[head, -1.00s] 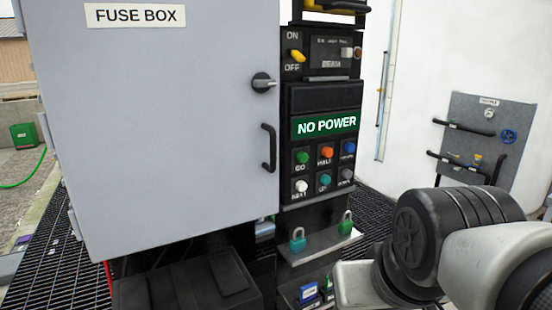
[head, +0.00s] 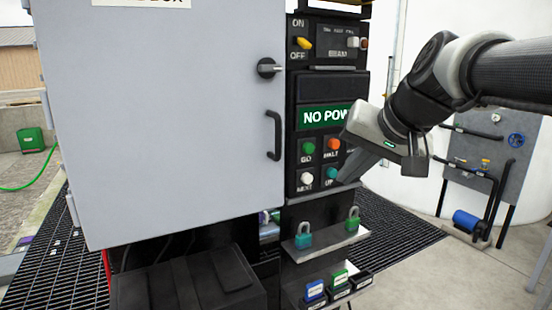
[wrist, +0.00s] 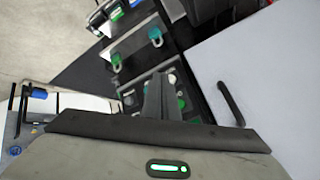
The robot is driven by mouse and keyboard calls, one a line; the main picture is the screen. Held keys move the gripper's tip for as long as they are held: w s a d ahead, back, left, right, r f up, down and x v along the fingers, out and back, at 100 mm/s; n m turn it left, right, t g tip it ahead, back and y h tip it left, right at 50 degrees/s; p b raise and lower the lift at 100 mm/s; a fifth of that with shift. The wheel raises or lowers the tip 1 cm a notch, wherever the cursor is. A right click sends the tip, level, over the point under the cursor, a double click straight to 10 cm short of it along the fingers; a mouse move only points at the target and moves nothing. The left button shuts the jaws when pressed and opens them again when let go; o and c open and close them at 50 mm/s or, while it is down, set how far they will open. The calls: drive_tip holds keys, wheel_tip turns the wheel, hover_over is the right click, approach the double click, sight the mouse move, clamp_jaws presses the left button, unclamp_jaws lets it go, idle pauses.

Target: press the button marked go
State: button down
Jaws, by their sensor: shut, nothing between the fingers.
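The green button marked GO (head: 308,147) is at the upper left of the button block on the black panel. It also shows in the wrist view (wrist: 181,103), to the right of the fingers. My gripper (head: 345,178) is shut and empty. Its fingertips are in front of the panel, close to the teal UP button (head: 331,174), below and right of GO. I cannot tell whether they touch the panel. In the wrist view, the shut fingers (wrist: 158,82) point toward the panel. The green display (head: 324,115) reads NO POWER, its right end hidden by my wrist.
A yellow ON/OFF lever (head: 304,43) is above the display. Orange HALT (head: 334,145) and white NEXT (head: 306,178) sit beside and below GO. The grey fuse box door (head: 160,120) and its handle (head: 274,135) stand left. Padlocks (head: 303,236) hang on a ledge below.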

sight(311, 154)
drive_tip(key=shift+w+d+r, duration=0.15)
drive_tip(key=shift+w+r, duration=0.15)
drive_tip(key=shift+w, duration=0.3)
drive_tip(key=shift+w+d+r, duration=0.1)
drive_tip(key=shift+w+r, duration=0.15)
drive_tip(key=shift+w, duration=0.35)
drive_tip(key=w+a+p, duration=0.2)
drive_tip(key=w+a, duration=0.1)
drive_tip(key=w, duration=0.5)
drive_tip(key=shift+a+p, duration=0.4)
idle(1.1)
drive_tip(key=shift+w+a, duration=0.2)
drive_tip(key=shift+w, duration=0.1)
drive_tip(key=shift+w+a+p, duration=0.25)
drive_tip(key=shift+w+p, duration=0.1)
drive_tip(key=shift+w, duration=0.2)
idle(0.8)
drive_tip(key=shift+s, duration=0.1)
drive_tip(key=shift+s+d+b, duration=0.45)
drive_tip(key=shift+s+b, duration=0.1)
drive_tip(key=shift+s, duration=0.3)
